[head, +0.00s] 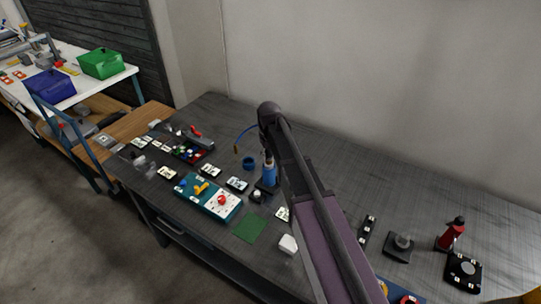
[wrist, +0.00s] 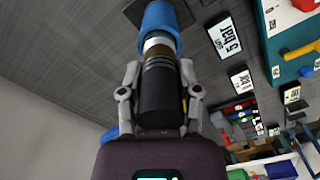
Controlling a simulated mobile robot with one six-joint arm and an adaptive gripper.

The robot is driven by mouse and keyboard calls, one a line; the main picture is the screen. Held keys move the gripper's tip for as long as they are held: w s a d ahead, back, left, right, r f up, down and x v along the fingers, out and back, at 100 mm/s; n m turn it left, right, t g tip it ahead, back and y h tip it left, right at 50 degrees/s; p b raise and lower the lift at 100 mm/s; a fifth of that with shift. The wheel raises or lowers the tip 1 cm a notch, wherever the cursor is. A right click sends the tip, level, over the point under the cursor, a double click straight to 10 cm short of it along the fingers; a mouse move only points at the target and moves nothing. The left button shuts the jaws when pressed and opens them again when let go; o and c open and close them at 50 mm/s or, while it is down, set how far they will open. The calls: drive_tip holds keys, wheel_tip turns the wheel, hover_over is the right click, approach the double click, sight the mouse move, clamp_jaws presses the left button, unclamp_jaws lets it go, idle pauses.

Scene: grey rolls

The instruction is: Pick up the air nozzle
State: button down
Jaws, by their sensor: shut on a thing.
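In the wrist view my gripper (wrist: 160,93) is shut on a black ribbed cylinder with a brass collar, which I take to be the air nozzle (wrist: 158,88). Its collar meets a blue cylinder (wrist: 162,22) beyond; I cannot tell whether the two are joined. In the head view my gripper (head: 268,143) is above that blue cylinder (head: 269,176), which stands upright at a dark base on the bench. My arm and gripper mostly hide the nozzle there. A blue hose (head: 246,130) with a brass tip curves out left of the gripper.
A teal box (head: 218,205) with a red knob and yellow handle lies left on the grey bench (head: 330,165). Small labelled cards and a blue ring (head: 249,163) are near the gripper. A red bottle (head: 450,235) stands at right. The bench's back middle is clear.

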drive_tip(key=shift+r, duration=0.1)
wheel_tip(320, 180, up, 3)
drive_tip(key=p, duration=0.3)
drive_tip(key=s+a+r+p, duration=0.1)
drive_tip(key=s+a, duration=0.1)
drive_tip(key=s, duration=0.5)
drive_tip(key=s+a+p, duration=0.1)
drive_tip(key=s+a, duration=0.1)
drive_tip(key=s, duration=0.6)
drive_tip(key=shift+s+r, duration=0.2)
drive_tip(key=shift+r, duration=0.15)
drive_tip(key=shift+f, duration=0.15)
drive_tip(key=shift+w+d, duration=0.1)
